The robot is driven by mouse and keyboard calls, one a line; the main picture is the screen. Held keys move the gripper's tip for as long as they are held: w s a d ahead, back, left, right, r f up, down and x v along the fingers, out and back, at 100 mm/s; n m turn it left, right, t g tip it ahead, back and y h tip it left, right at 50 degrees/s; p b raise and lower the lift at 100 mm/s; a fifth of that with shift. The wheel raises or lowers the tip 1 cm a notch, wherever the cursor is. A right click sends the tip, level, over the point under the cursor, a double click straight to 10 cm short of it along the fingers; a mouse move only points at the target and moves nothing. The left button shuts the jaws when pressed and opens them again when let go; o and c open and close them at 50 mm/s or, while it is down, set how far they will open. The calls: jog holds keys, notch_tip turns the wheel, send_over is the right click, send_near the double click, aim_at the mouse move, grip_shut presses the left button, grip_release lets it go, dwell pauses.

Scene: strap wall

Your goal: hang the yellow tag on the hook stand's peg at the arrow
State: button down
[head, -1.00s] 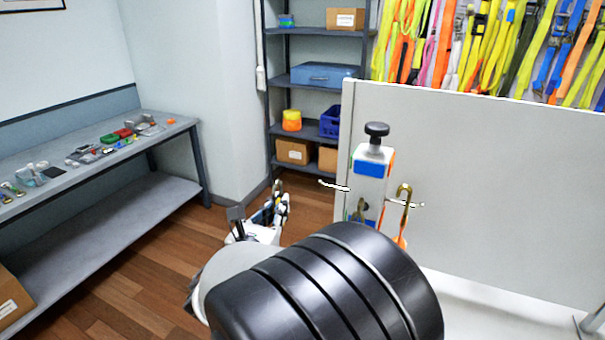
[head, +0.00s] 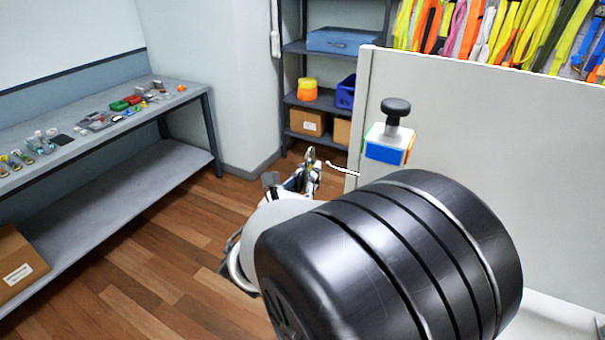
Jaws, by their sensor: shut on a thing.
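The hook stand (head: 388,145) shows only its top, a block with white, blue, green and orange faces under a black knob. A thin white peg (head: 342,168) sticks out to its left. My black arm hides the rest of the stand, and I cannot make out an arrow. My gripper (head: 305,176) is left of the stand, small and partly hidden behind my arm. It is shut on the yellow tag, of which only a brassy loop (head: 311,155) shows above the fingers. The loop is left of the peg's tip and looks apart from it.
A pale panel (head: 480,170) stands behind the hook stand, with coloured straps (head: 500,30) hanging beyond. A grey bench (head: 90,150) with small parts runs along the left. Dark shelves (head: 300,98) hold boxes at the back. The wooden floor (head: 170,255) between is clear.

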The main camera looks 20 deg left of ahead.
jog(key=d+f+b, duration=0.1)
jog(key=d+b, duration=0.1)
jog(key=d, duration=0.4)
jog(key=shift+s+d+f, duration=0.25)
jog(key=shift+d+f, duration=0.05)
jog(key=shift+f, duration=0.05)
jog(key=shift+b, duration=0.3)
dwell(0.7)
jog(key=c, duration=1.7)
grip_release()
jog(key=shift+o, duration=0.2)
